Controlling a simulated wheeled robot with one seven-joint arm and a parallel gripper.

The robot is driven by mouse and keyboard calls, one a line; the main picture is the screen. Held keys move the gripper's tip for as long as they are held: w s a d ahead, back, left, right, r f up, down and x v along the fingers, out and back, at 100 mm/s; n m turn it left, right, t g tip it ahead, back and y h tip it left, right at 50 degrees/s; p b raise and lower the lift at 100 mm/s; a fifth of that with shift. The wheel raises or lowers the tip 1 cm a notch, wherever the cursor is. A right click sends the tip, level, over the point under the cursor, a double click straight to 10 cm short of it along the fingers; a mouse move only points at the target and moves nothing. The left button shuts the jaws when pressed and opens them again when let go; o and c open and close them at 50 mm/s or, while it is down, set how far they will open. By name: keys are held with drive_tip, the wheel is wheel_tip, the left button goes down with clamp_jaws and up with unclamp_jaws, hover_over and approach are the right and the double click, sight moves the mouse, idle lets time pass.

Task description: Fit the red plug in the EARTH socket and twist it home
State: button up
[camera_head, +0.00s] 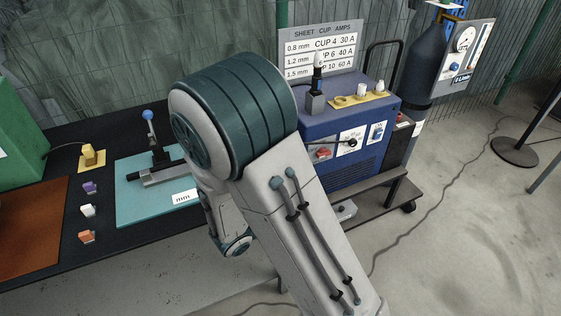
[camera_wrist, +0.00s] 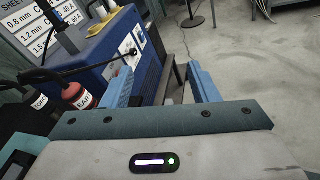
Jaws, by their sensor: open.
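A red, rounded piece with a black top (camera_wrist: 78,92) shows at the left of the wrist view, with a white tag reading EARTH on it. It looks like the red plug, and a red piece (camera_head: 323,152) also shows on the blue machine's front in the head view. I cannot tell whether it sits in a socket. A dark piece tagged TORCH (camera_wrist: 40,101) stands left of it. My gripper (camera_wrist: 162,86) is open and empty in the wrist view, with the red piece outside its left finger. In the head view my arm hides the gripper.
The blue machine (camera_head: 345,112) stands on a trolley (camera_head: 375,200). A black cable (camera_wrist: 100,62) runs across its front to a white panel (camera_head: 349,143). A bench with a teal mat (camera_head: 130,205) lies left. A gas cylinder (camera_head: 427,62) stands behind.

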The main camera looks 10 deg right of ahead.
drive_tip(key=w+a+f+n+t+y, duration=0.2)
drive_tip(key=a+n+t, duration=0.2)
drive_tip(key=a, duration=0.1)
drive_tip(key=w+a+f+n+t+y, duration=0.2)
drive_tip(key=a+n+t+y, duration=0.1)
drive_tip(key=a+n, duration=0.15)
drive_tip(key=x, duration=0.3)
drive_tip(key=p+x, duration=0.1)
drive_tip(key=x, duration=0.2)
drive_tip(key=p+x, duration=0.1)
drive_tip(key=x, duration=0.2)
drive_tip(key=shift+w+d+r, duration=0.1)
drive_tip(key=shift+d+r, duration=0.05)
drive_tip(key=shift+r, duration=0.25)
drive_tip(key=p+x, duration=0.1)
drive_tip(key=x, duration=0.4)
drive_tip(key=c, duration=1.1)
